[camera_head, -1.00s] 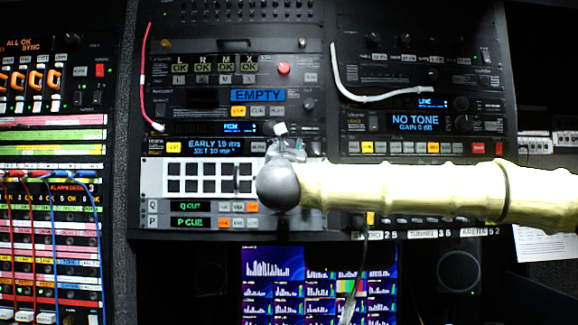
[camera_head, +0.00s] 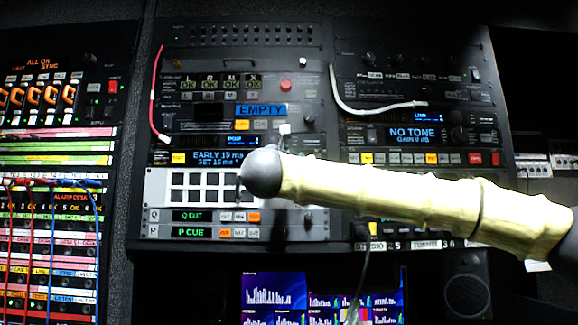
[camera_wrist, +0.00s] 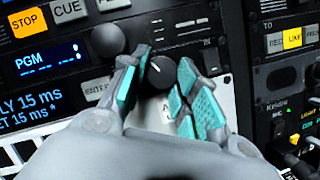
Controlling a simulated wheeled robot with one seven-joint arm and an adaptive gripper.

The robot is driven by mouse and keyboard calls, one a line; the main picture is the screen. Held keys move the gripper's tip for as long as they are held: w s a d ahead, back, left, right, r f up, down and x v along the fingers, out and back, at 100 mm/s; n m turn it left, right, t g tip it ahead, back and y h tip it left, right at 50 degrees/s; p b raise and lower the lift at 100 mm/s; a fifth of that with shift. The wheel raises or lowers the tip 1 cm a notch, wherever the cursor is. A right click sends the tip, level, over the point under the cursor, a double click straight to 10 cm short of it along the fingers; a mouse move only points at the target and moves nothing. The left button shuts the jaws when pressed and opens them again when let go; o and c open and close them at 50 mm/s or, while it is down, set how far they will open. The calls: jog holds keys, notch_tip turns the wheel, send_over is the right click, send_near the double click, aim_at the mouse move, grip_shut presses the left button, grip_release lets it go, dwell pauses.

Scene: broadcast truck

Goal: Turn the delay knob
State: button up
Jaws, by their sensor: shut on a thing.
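The delay knob (camera_wrist: 160,71) is black and round with a light pointer line, on the unit to the right of the blue-lit delay display (camera_wrist: 32,106). In the wrist view my gripper (camera_wrist: 157,80) has its teal-padded fingers on both sides of the knob, shut on it. The display reads "15 ms" on its upper line and seems to read "15 ms" on its lower line. In the head view the same display (camera_head: 214,158) shows "EARLY 15 ms", but my arm hides the knob and most of my gripper.
Another dark knob (camera_wrist: 108,39) sits close above the left finger. A white button panel (camera_head: 160,190) lies below the display. A right-hand rack unit (camera_wrist: 290,45) stands beside the gripper. A red cable (camera_head: 155,85) hangs at left.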

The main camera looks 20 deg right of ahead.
dwell(0.4)
jog(key=o, duration=1)
jog(key=shift+d, duration=0.1)
jog(key=v, duration=1.2)
jog(key=shift+f, duration=0.1)
